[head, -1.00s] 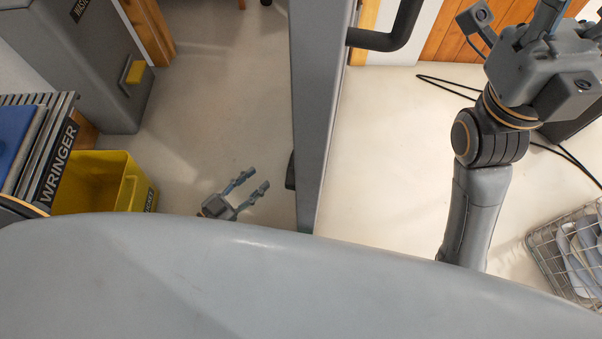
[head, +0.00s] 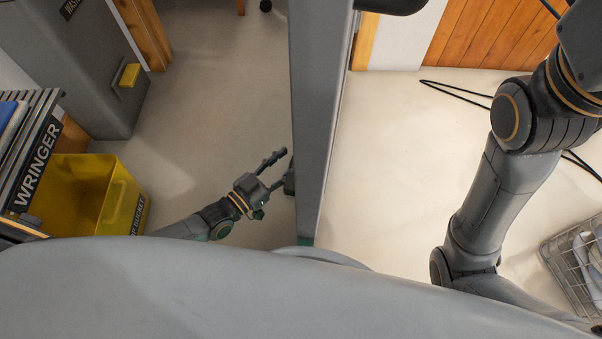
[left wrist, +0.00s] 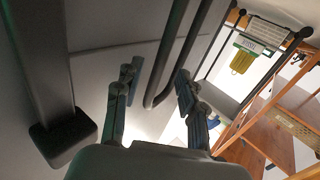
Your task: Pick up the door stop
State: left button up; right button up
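My left gripper (head: 278,170) is low, just left of the grey door (head: 322,110) in the head view. Its two fingers are apart with nothing between them. A small dark piece (head: 290,181) at the foot of the door, beside the fingertips, looks like the door stop; it is mostly hidden. In the left wrist view the open fingers (left wrist: 157,82) show in the middle. A dark rubber-like block (left wrist: 62,137) at the end of a grey bar is left of them, apart from the fingers; it may be the door stop. My right gripper is out of the picture.
A yellow bucket (head: 86,200) with a wringer stands at the left, near my left arm. A wire basket (head: 568,262) and a black cable (head: 455,88) lie at the right. Floor beyond my left gripper is clear.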

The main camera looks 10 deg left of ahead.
pick_arm(q)
jog(key=shift+b+x, duration=0.45)
jog(key=shift+x, duration=1)
jog(key=shift+f, duration=0.1)
grip_shut()
